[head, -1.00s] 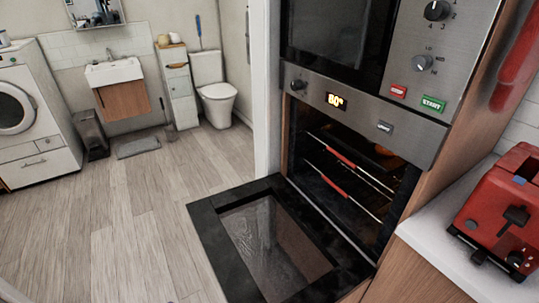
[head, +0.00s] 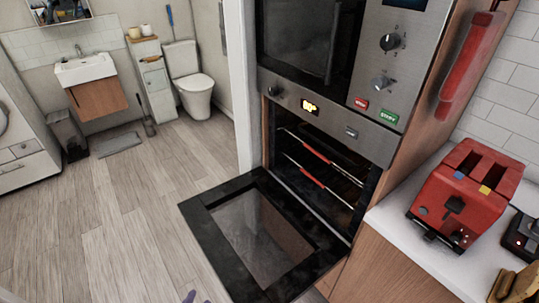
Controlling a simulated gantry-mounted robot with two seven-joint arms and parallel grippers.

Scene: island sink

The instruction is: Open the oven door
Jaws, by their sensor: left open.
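The oven door (head: 190,212) is folded down and open, lying roughly flat in front of the oven, with its dark glass window facing up. The oven cavity (head: 318,172) behind it is exposed, with wire racks that have red front strips. The oven panel (head: 330,118) above has a knob and a lit orange display. My left gripper (head: 196,297) shows only as small purple tips at the bottom edge, left of the door and apart from it in the picture. Most of it is cut off. My right gripper is out of view.
A microwave unit (head: 398,75) sits above the oven. A red toaster (head: 462,200) stands on the white counter (head: 405,205) at right. A washing machine, sink (head: 85,72) and toilet (head: 190,85) are at the back left. The wooden floor (head: 110,220) left of the door is clear.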

